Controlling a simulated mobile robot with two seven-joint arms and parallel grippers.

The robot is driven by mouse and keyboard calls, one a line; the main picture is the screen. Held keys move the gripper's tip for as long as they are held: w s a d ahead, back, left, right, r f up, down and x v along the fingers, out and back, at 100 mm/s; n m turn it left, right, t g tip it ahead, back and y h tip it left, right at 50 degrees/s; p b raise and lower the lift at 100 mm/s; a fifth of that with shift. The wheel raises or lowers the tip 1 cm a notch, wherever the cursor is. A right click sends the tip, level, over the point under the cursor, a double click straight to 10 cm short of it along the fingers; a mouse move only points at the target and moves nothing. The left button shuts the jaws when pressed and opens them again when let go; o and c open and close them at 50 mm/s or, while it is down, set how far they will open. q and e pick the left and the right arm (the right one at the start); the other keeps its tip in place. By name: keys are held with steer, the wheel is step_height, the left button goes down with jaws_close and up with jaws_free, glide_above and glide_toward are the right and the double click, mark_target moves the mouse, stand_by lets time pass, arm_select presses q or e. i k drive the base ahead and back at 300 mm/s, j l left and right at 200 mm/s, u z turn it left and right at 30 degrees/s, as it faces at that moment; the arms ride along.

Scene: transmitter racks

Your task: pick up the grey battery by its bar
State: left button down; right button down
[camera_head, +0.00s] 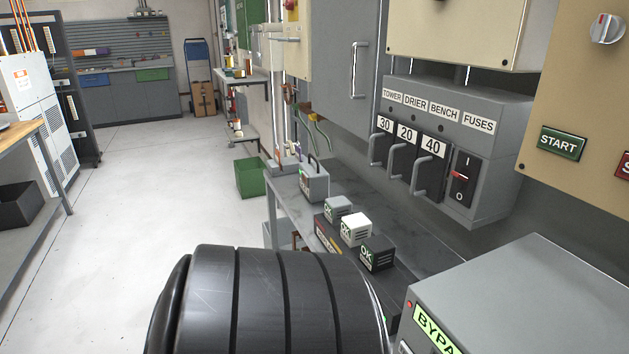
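Neither of my grippers is in view, so nothing shows as touching the battery.
Grey, white (356,230) and black (378,256) small blocks sit on a dark unit nearer me. A fuse panel (455,135) with protruding handles overhangs the bench. A grey BYPASS cabinet (530,290) stands front right. A green bin (251,178) stands behind. Floor at left is clear.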

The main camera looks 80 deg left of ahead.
mark_target(313, 180)
steer(key=u, duration=2.65)
